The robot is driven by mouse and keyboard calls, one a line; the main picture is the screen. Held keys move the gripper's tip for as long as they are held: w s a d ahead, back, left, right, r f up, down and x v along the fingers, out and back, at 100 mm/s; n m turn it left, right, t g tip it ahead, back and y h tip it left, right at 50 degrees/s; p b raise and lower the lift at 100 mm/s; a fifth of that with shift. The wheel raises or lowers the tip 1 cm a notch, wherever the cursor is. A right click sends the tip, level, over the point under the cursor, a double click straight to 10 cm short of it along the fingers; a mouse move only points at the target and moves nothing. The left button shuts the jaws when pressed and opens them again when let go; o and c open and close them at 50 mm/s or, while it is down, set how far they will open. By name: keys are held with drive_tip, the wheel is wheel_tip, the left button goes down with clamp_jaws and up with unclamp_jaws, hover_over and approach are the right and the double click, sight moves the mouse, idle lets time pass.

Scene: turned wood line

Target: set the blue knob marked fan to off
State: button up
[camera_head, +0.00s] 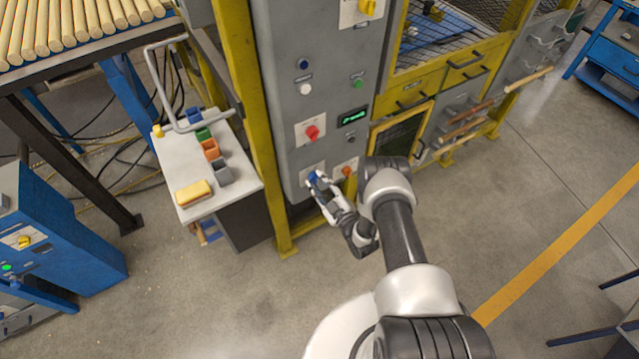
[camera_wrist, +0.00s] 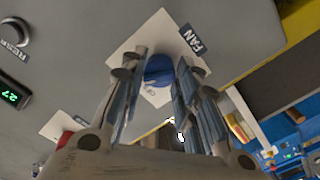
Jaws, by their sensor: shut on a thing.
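The blue knob marked fan (camera_wrist: 158,70) sits on a pale square plate (camera_wrist: 160,28) on the grey panel, with a dark FAN label (camera_wrist: 193,38) beside it. My gripper (camera_wrist: 160,64) has one finger on each side of the knob and is shut on it. In the head view my gripper (camera_head: 317,182) reaches the low left part of the panel, where the blue knob (camera_head: 313,177) shows only partly behind the fingers. The direction of the knob's pointer cannot be made out, and its position marks are mostly hidden.
On the same panel are a red knob (camera_head: 312,132), an orange knob (camera_head: 346,171) close to my gripper's right, and a green display (camera_head: 353,117). A yellow post (camera_head: 258,110) and a small table with bins (camera_head: 240,187) stand to the left. The floor in front is clear.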

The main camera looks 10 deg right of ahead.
drive_tip(key=n+p, duration=0.1)
drive_tip(key=n, duration=1)
drive_tip(key=shift+r+n, duration=0.1)
drive_tip(key=shift+n, duration=0.2)
idle(0.5)
drive_tip(key=o, duration=1.1)
drive_tip(key=shift+c, duration=0.2)
drive_tip(key=v, duration=1.2)
